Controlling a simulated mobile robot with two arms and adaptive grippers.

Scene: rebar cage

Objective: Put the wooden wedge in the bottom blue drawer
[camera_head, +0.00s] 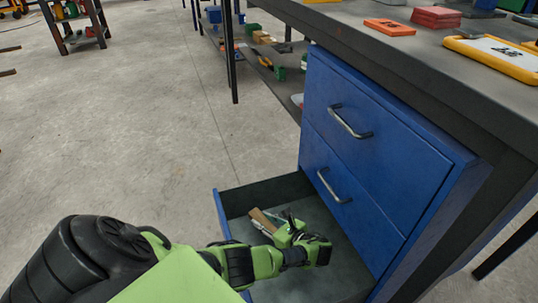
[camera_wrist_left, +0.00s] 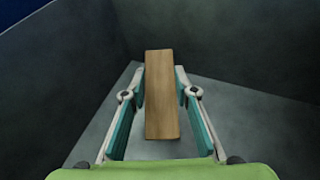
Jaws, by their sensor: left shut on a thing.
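The bottom blue drawer (camera_head: 221,214) is pulled open beneath two closed drawers. Its grey inside shows in the head view. My left gripper (camera_head: 277,225) reaches down into the open drawer and is shut on the wooden wedge (camera_head: 262,221). In the left wrist view the wedge (camera_wrist_left: 160,110) is a long light-brown block between the teal finger pads of my left gripper (camera_wrist_left: 160,82), with the grey drawer floor and dark walls around it. I cannot tell whether the wedge touches the floor. My right gripper is not in view.
The blue cabinet (camera_head: 375,150) with two metal handles stands under a grey workbench (camera_head: 350,25). On the bench lie an orange item (camera_head: 389,27), red blocks (camera_head: 436,17) and a yellow-framed board (camera_head: 495,55).

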